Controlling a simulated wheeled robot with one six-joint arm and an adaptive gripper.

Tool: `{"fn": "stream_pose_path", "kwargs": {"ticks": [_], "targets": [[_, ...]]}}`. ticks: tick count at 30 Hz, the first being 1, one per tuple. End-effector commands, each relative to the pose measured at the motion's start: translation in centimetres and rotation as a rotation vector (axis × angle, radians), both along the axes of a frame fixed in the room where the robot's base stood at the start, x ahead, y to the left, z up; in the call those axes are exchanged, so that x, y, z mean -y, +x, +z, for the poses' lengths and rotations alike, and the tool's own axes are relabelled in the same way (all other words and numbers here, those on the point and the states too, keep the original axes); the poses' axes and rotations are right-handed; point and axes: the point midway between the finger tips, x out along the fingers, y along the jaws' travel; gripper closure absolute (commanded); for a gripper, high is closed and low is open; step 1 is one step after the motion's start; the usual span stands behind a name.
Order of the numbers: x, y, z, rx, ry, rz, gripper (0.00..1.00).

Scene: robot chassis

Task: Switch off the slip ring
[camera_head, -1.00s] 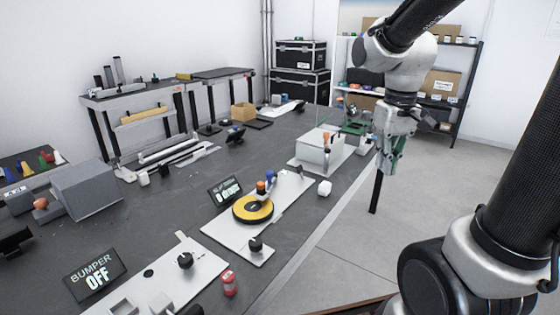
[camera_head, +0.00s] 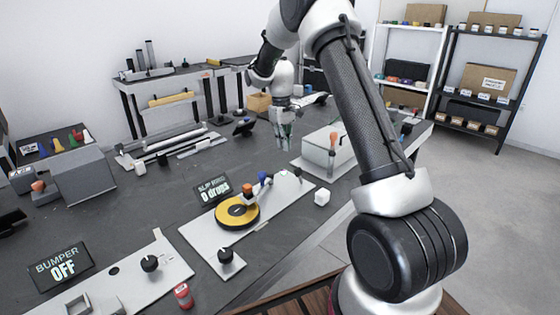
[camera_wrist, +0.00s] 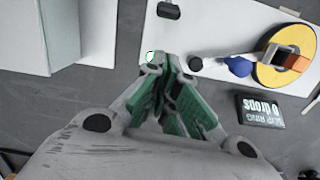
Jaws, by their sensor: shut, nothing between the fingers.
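The slip ring is a yellow disc with a dark centre (camera_head: 237,212), on a white plate (camera_head: 205,240). An orange piece and a blue piece stand at the disc. Its display (camera_head: 213,190) reads "SLIP RING 0 drops". A black knob (camera_head: 226,255) sits at the plate's near end. My gripper (camera_head: 284,149) is above the table, beyond the plate's far end in the head view, shut and empty. In the wrist view, the green fingertips (camera_wrist: 165,65) overlap the plate's edge, with a small dark round part (camera_wrist: 195,63) just right of them. The yellow disc (camera_wrist: 283,57) is farther right.
A white box (camera_head: 328,150) stands close to the right of my gripper. A bumper panel with a display (camera_head: 62,266) reading "OFF" is at the front left. The table left of the slip ring display is mostly clear.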

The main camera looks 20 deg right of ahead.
Motion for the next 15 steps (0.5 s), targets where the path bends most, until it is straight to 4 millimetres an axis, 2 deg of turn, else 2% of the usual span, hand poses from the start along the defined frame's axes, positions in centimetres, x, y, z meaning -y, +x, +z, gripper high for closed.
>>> {"fn": "stream_pose_path", "kwargs": {"ticks": [3,15], "targets": [[0.04,1.09,0.91,0.022,0.002,0.044,1.00],[0.04,0.89,0.85,0.018,0.004,0.077,1.00]]}}
